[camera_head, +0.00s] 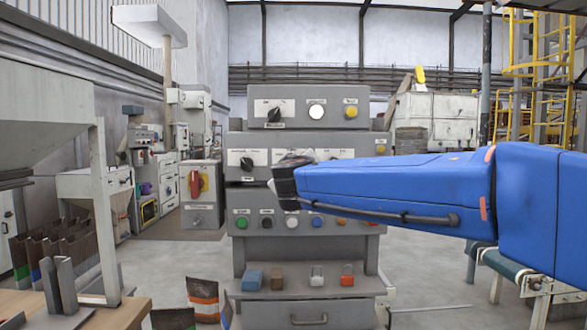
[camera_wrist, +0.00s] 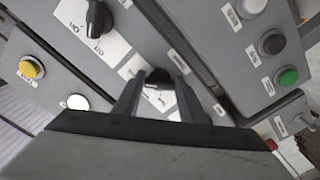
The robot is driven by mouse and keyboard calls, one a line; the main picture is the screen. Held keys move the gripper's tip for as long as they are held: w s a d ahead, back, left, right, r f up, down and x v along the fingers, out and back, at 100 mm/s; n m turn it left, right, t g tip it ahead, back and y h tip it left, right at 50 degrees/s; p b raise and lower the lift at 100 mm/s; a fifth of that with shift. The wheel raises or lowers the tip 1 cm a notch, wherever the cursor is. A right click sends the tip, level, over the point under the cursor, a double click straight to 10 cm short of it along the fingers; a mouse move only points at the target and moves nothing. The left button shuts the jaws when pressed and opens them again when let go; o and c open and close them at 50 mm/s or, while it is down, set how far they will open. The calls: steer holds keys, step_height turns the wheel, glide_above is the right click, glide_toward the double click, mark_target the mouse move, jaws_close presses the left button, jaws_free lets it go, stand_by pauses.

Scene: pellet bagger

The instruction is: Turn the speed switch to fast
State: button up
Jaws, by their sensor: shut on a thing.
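The machine's grey control panel (camera_head: 305,185) stands ahead of me, with dark rotary switches along its middle row. My gripper (camera_head: 280,178) reaches in from the right and covers part of that row. In the wrist view, my gripper's fingers (camera_wrist: 157,70) are shut on a black rotary switch (camera_wrist: 157,97), one on each side. It sits on a white label plate (camera_wrist: 134,66) whose words I cannot read. It appears to be second from the left in the row. Another black switch (camera_wrist: 97,18) is beside it. The leftmost switch (camera_head: 246,163) shows clear in the head view.
A row of buttons lies below, with a green one (camera_head: 241,223) at the left. The upper box has a black switch (camera_head: 274,114), a white lamp (camera_head: 316,111) and a yellow button (camera_head: 351,112). A ledge below holds several small blocks.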

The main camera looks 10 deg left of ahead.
steer(key=o, duration=1.1)
steer(key=shift+c, duration=0.2)
steer(key=v, duration=1.7)
steer(key=shift+s, duration=0.25)
